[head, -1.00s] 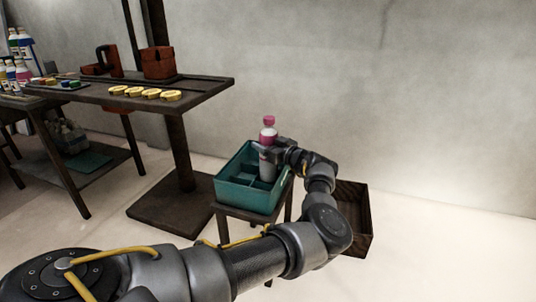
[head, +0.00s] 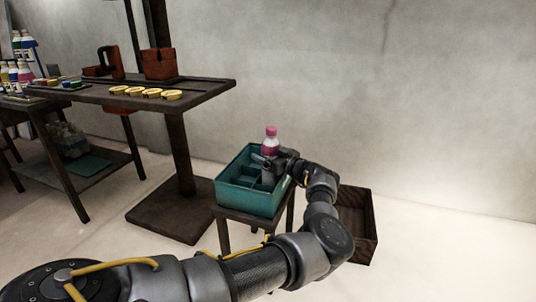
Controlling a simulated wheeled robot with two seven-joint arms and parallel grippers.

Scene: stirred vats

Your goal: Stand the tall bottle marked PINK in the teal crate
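A tall bottle with a pink cap and pink band (head: 271,144) stands about upright at the right part of the teal crate (head: 245,197). Its lower part is inside the crate; whether its base touches the crate floor is hidden. My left gripper (head: 270,163) reaches in from the right side and is around the bottle's middle, with its fingers closed on it. The crate has inner dividers and its left compartments look empty. It rests on a small dark stool (head: 223,234). My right gripper is not in view.
A dark wooden box (head: 360,225) sits on the floor behind my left arm. A workbench (head: 205,92) with yellow dishes (head: 152,93) stands at the left, and more bottles (head: 22,72) stand at the far left. The floor at right is clear.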

